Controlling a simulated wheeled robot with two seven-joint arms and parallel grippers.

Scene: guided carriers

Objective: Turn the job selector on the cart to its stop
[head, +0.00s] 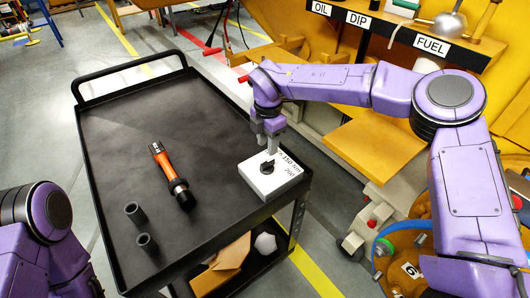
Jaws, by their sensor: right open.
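The job selector is a white box (284,182) at the right front corner of the black cart (222,215). A dark knob (267,167) stands on its top face, next to printed text that reads in part "150 Nm". My right gripper (269,152) is open and points down just above the knob, at the back of the box. Its fingertips are close to the knob; I cannot tell whether they touch it. My left arm shows at the lower left, but its gripper is out of view.
An orange and black tool (168,172) lies mid-cart. Two dark sockets (135,213) (146,243) stand at the front left. The cart has a raised rim and a handle (130,66) at the back. A cardboard box (228,262) sits on the lower shelf. A yellow machine stands to the right.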

